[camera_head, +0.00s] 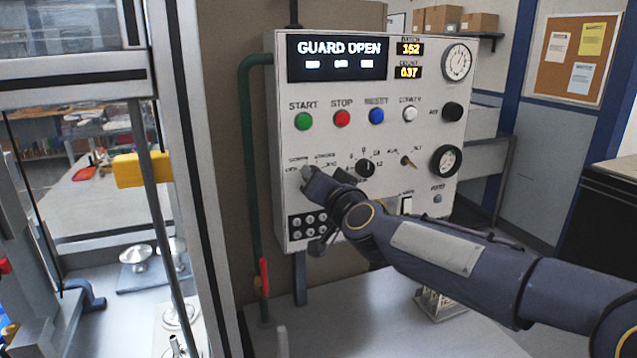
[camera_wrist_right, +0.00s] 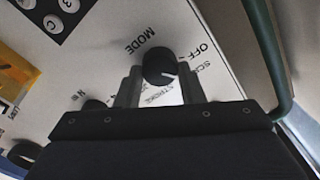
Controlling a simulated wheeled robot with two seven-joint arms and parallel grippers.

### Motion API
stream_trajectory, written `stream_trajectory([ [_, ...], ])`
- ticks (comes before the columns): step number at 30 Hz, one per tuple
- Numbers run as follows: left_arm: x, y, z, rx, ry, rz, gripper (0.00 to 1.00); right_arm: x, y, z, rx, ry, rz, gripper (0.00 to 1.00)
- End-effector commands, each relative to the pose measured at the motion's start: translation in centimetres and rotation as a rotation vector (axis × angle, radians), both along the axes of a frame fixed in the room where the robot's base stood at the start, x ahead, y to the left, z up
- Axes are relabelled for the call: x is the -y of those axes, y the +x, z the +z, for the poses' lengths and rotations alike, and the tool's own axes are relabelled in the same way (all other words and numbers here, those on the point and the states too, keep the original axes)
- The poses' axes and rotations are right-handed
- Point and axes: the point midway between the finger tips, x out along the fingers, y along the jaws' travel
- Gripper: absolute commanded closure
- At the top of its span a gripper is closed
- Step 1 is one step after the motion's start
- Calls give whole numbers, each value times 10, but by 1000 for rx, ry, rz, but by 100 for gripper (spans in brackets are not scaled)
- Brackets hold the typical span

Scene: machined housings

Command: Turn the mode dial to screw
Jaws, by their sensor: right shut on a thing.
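The mode dial (camera_wrist_right: 158,66) is a black round knob on the white panel, beside the printed word MODE. My right gripper (camera_wrist_right: 161,76) has one finger on each side of the dial and is shut on it. A white mark on the dial's edge points to the right and slightly down in the wrist view, toward the OFF and partly covered SC... labels. The finger hides part of that lettering, so the exact setting is hard to tell. In the head view my right gripper (camera_head: 310,178) covers the dial at the panel's lower left. My left gripper is not in view.
The control panel (camera_head: 290,142) has buttons, gauges and a display reading GUARD OPEN. Another black knob (camera_head: 365,167) sits right of my gripper, and a keypad (camera_head: 306,224) below. A green pipe (camera_head: 250,150) runs along the panel's left side. A machine frame stands farther left.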

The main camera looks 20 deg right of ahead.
Motion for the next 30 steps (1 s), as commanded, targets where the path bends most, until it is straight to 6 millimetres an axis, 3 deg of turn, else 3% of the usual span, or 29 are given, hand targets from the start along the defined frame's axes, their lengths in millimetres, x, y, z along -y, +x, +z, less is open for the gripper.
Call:
stream_trajectory([
  [12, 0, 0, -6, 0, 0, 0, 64, 1, 0, -2, 8, 179, 0, 88],
  [27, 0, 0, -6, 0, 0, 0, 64, 1, 0, -1, 9, 200, 0, 88],
  [28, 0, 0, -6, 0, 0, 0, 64, 1, 0, -1, 9, 200, 0, 64],
  [30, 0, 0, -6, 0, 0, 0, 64, 1, 0, -1, 9, 200, 0, 55],
])
